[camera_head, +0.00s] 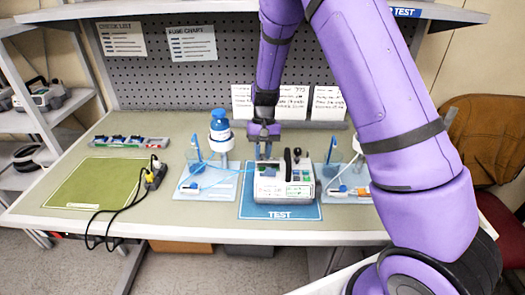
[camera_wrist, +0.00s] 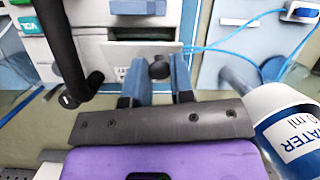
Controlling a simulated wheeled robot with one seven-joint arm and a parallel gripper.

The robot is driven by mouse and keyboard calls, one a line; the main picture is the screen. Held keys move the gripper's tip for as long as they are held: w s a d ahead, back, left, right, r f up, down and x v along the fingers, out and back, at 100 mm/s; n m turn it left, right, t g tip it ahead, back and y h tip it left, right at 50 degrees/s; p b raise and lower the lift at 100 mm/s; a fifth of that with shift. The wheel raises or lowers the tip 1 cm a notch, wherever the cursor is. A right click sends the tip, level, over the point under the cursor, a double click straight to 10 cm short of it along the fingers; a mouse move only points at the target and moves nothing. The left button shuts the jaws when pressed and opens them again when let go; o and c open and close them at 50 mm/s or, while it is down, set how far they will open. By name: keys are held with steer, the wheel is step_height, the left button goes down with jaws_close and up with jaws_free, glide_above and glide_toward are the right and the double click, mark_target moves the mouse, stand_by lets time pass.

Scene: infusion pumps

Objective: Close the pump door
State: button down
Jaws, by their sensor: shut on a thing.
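The infusion pump (camera_head: 284,187) is a white box with a black carrying handle and a green-marked face, standing on the blue TEST mat (camera_head: 280,211). My gripper (camera_head: 264,147) comes down at its far side. In the wrist view, the two blue-grey fingers of my gripper (camera_wrist: 159,68) close around a dark round knob (camera_wrist: 160,71). The knob lies by the edge of a pale door panel (camera_wrist: 140,49), below a dark slot in the pump body (camera_wrist: 100,22). The door seems partly open, but its exact angle is unclear.

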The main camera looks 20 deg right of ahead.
steer(key=t, duration=0.1)
steer(key=s+t+h, duration=0.1)
steer(key=shift+a+f+t, duration=0.25)
steer(key=shift+f+t, duration=0.05)
steer(key=shift+f, duration=0.1)
steer(key=shift+s+a+f+t+h, duration=0.1)
steer(key=shift+s+f+t+h, duration=0.15)
steer(key=shift+t, duration=0.4)
steer(key=shift+s+a+f+t+h, duration=0.15)
steer(key=shift+f+t+h, duration=0.2)
steer(key=shift+t, duration=0.3)
steer(key=shift+d, duration=0.15)
steer(key=c, duration=1)
jaws_free()
steer(key=shift+r, duration=0.1)
steer(key=r, duration=0.3)
steer(key=s+r, duration=0.1)
steer(key=r, duration=0.6)
steer(key=shift+s+a+r, duration=0.2)
steer(key=shift+s+r, duration=0.05)
steer(key=shift+s, duration=0.1)
